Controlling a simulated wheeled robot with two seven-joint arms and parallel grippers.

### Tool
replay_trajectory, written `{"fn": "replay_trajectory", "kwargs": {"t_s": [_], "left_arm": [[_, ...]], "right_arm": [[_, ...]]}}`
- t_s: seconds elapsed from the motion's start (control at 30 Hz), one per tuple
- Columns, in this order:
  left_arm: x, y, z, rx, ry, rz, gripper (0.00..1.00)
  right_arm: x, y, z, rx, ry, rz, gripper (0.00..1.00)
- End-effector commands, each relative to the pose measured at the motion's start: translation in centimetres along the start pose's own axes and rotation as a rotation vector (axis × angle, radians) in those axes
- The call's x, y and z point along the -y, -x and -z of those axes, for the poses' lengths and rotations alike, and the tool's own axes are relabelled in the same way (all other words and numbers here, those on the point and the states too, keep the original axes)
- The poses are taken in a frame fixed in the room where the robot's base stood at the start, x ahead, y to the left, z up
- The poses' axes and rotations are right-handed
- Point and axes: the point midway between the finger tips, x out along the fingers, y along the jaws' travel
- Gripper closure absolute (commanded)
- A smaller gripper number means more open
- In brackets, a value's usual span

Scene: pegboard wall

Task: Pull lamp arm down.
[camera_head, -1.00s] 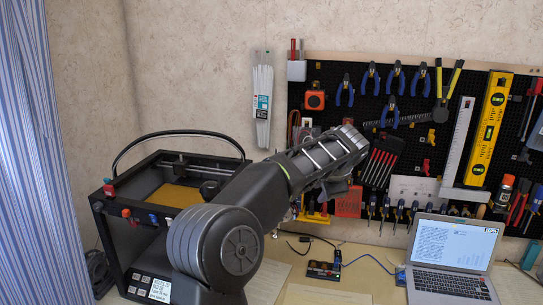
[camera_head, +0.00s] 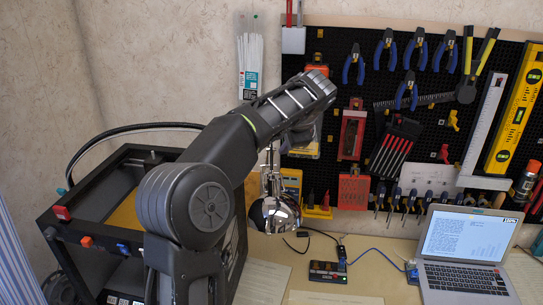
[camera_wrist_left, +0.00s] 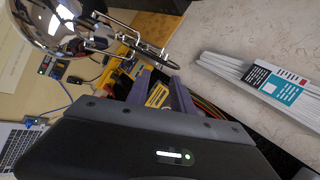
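The chrome lamp (camera_head: 275,212) hangs below and beside the end of my left arm in the head view. Its thin metal arm (camera_head: 272,165) rises from the round shade and its upper part is hidden behind my arm. In the left wrist view the shiny shade (camera_wrist_left: 50,22) is at the top left, and the lamp arm's rods (camera_wrist_left: 128,42) run right from it, just beyond the fingers. My left gripper (camera_wrist_left: 158,84) has its two fingers apart with nothing held between them. In the head view its fingers are mostly hidden by my wrist. My right gripper is not in view.
A black 3D printer (camera_head: 90,225) stands at the left on the desk (camera_head: 335,262). An open laptop (camera_head: 465,250) is at the right. The pegboard behind holds pliers, screwdrivers and a yellow level (camera_head: 515,115). White cable ties (camera_head: 250,65) hang on the wall.

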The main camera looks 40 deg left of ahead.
Motion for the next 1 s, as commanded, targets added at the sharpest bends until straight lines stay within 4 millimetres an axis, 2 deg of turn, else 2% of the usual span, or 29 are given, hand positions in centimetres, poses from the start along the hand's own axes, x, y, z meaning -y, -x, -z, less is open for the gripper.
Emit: {"fn": "replay_trajectory", "kwargs": {"t_s": [0.27,0.7,0.83,1.0], "left_arm": [[0.1,-2.0,-0.1,0.004,0.0,-0.001,0.72],[0.1,-10.0,-0.1,0.003,0.001,-0.002,0.72],[0.1,-11.4,-0.1,0.002,0.001,-0.001,0.72],[0.0,-12.0,0.0,0.0,0.001,0.0,0.72]], "right_arm": [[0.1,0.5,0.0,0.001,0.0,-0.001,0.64],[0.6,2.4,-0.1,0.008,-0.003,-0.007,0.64],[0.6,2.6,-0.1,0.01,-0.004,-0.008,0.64],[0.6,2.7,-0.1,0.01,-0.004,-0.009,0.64]]}}
